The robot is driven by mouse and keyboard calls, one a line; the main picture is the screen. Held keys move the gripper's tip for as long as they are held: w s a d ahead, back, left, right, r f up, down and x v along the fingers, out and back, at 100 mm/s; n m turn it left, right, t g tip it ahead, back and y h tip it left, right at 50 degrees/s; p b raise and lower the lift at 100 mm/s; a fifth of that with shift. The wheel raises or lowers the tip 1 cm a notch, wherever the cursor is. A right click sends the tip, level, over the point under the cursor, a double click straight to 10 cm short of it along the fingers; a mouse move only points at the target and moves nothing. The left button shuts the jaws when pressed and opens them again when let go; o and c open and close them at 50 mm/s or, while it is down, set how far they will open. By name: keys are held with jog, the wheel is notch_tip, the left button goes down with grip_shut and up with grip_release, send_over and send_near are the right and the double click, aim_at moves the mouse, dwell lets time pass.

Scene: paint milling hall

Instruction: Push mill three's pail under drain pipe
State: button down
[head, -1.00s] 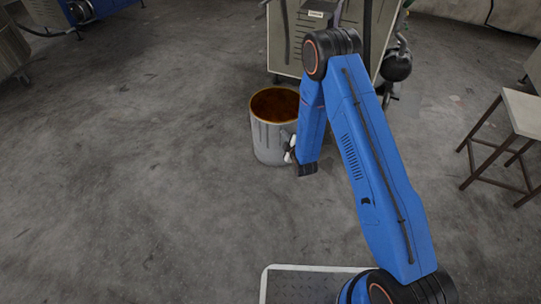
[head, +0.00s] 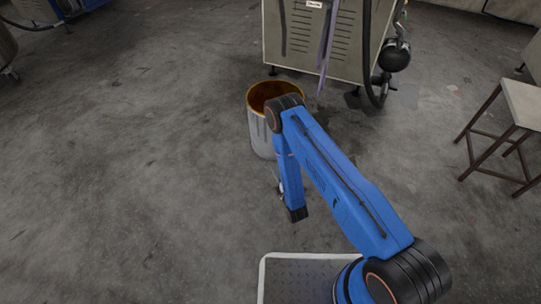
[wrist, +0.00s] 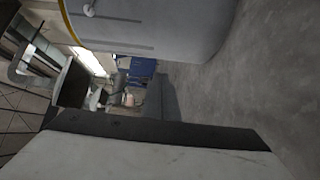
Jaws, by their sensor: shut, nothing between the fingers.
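The pail (head: 260,139) is a grey, ribbed metal can with a yellow-brown rim. It stands upright on the floor in front of the mill cabinet (head: 347,48), and my arm hides its right side. My gripper (head: 279,188) is shut and empty, low on the near side of the pail, with a floor gap visible between them. In the wrist view the pail wall (wrist: 165,28) fills the top, turned sideways, and a pale, dark-edged part of my gripper fills the bottom. I cannot pick out the drain pipe with certainty.
A dark hose and a round black part (head: 396,55) hang at the cabinet's right side. A stool or small table (head: 523,105) stands at the right. A blue machine (head: 45,10) is at the far left. The floor to the left of the pail is clear.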

send_near(267, 145)
jog(key=a, duration=0.4)
jog(key=shift+w+d+r, duration=0.1)
jog(key=shift+w+d, duration=0.1)
jog(key=shift+w, duration=0.65)
jog(key=shift+w+d, duration=0.2)
jog(key=shift+w, duration=0.65)
jog(key=shift+w+d+r, duration=0.1)
jog(key=shift+w+d, duration=0.1)
jog(key=shift+w, duration=0.7)
jog(key=shift+f, duration=0.1)
jog(key=shift+d, duration=0.1)
jog(key=w+d, duration=0.4)
jog(key=w, duration=0.9)
jog(key=w+d, duration=0.5)
jog(key=w, duration=0.8)
jog(key=shift+d, duration=0.15)
jog(key=shift+s, duration=0.1)
